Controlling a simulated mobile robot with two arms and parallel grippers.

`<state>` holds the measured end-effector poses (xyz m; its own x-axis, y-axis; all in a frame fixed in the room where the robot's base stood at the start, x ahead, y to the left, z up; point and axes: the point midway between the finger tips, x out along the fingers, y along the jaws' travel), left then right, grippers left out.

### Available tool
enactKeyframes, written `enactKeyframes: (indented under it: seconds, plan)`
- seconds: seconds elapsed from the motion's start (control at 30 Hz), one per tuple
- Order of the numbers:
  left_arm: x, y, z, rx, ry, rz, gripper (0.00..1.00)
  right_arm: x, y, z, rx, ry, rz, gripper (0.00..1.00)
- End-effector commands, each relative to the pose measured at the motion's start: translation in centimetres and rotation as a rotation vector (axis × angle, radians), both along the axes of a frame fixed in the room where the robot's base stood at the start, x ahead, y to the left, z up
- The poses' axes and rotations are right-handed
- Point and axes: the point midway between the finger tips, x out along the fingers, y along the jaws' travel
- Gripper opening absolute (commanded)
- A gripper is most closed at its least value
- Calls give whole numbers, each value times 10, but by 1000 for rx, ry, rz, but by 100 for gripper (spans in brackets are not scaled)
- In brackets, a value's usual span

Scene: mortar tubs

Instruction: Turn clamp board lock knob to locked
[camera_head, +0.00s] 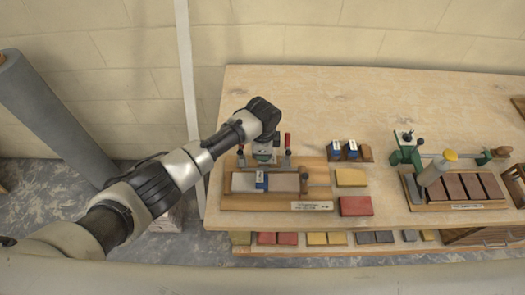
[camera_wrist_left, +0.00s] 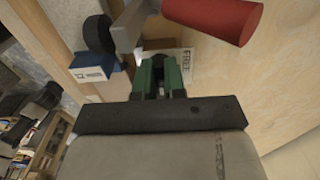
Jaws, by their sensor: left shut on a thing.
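My left gripper (camera_head: 265,157) points down at the back of the board. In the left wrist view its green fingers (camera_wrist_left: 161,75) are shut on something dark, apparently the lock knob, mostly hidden. A label reading FREE (camera_wrist_left: 185,62) is beside the fingers. My right gripper is not in view.
Yellow (camera_head: 351,177) and red (camera_head: 355,206) blocks lie right of the board. A wooden holder with blue-topped items (camera_head: 350,152) stands behind them. A tray of brown blocks (camera_head: 455,205), a bottle and a green tool are further right. The back of the bench is clear.

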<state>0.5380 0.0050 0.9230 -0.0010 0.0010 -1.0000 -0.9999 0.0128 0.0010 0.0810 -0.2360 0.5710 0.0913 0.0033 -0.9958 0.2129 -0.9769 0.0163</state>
Motion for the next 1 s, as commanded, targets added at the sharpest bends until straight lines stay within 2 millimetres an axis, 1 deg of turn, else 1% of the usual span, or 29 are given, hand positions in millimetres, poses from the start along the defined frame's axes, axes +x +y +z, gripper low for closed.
enactKeyframes:
  seconds: [0.3,0.33,0.47,0.5,0.73,0.8,0.87,1.0]
  plan:
    - [1,-2,2,-4,-4,-5,0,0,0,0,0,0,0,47]
    - [1,-2,2,-4,-4,-5,14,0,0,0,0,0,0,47]
    - [1,-1,1,-3,-3,-4,34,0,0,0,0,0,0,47]
    - [1,-1,1,-3,-3,-4,36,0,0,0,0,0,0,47]
    - [0,-1,1,-2,-1,-3,36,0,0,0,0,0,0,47]
    - [0,-1,3,-3,-2,-3,36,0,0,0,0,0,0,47]
    - [1,-1,9,-3,-3,-3,36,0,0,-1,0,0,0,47]
    - [1,0,31,-3,-6,-4,36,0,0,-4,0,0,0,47]
